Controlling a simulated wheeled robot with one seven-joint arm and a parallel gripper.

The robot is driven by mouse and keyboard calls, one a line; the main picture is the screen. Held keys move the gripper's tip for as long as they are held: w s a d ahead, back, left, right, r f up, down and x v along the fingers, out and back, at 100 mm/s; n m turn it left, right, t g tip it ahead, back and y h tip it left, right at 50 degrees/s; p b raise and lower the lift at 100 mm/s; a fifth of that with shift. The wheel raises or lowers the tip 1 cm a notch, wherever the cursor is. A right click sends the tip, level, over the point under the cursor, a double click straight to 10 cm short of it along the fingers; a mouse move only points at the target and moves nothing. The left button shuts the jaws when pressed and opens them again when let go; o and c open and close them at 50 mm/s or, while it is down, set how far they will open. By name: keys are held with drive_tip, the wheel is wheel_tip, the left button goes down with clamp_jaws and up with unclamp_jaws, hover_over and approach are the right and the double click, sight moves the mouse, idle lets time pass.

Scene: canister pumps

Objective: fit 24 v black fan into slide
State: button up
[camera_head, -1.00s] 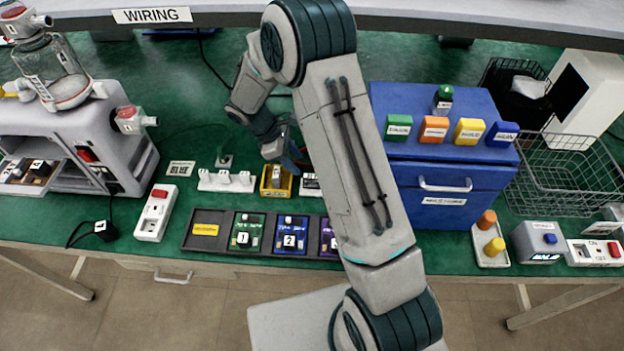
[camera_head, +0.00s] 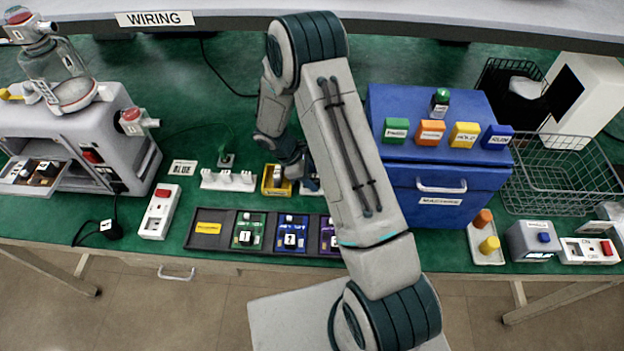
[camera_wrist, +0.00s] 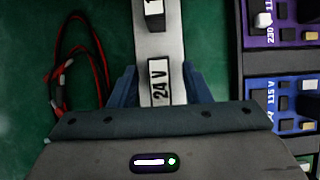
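The black fan (camera_wrist: 158,82) with a white "24 V" label stands on a pale rail (camera_wrist: 160,45) in the wrist view. A second black block (camera_wrist: 155,15) with a white label stands further up the same rail. My gripper (camera_wrist: 159,80) has its blue fingers apart, one on each side of the rail, with the 24 V fan between them and visible gaps. In the head view my arm hides most of the gripper and rail. An open slide tray (camera_head: 12,187) with dark blocks juts from the grey machine at left; whether it is the named slide, I cannot tell.
A dark tray (camera_head: 207,241) with green, blue and purple modules lies in front. A yellow holder (camera_head: 277,191) and white rack (camera_head: 229,186) stand left of my gripper. A blue cabinet (camera_head: 440,190) stands right. Red and black leads (camera_wrist: 78,75) lie beside the rail.

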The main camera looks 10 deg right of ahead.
sight(313, 178)
clamp_jaws()
drive_tip(key=shift+r, duration=0.1)
wheel_tip(313, 178, up, 10)
drive_tip(key=shift+f+b, duration=0.1)
drive_tip(key=shift+b, duration=0.85)
drive_tip(key=m+g, duration=0.1)
drive_tip(key=m, duration=0.1)
drive_tip(key=f+m+y, duration=0.1)
drive_tip(key=m, duration=0.1)
drive_tip(key=f+m+g, duration=0.1)
drive_tip(key=shift+s+d+m+g+y, duration=0.3)
drive_tip(key=shift+s+d+m+y, duration=0.05)
drive_tip(key=shift+d+m+y, duration=0.05)
drive_tip(key=m, duration=0.1)
drive_tip(key=f+m+y, duration=0.1)
drive_tip(key=shift+s+m+g, duration=0.1)
drive_tip(key=shift+m+g, duration=0.2)
drive_tip(key=shift+g, duration=0.1)
drive_tip(key=m+y, duration=0.1)
drive_tip(key=m, duration=0.2)
drive_tip(key=shift+a+f+m+g+y, duration=0.15)
drive_tip(key=shift+f+m+g+y, duration=0.15)
drive_tip(key=shift+f+y, duration=0.1)
drive_tip(key=shift+a+f+m+y, duration=0.2)
drive_tip(key=shift+m+y, duration=0.4)
drive_tip(key=shift+m, duration=0.6)
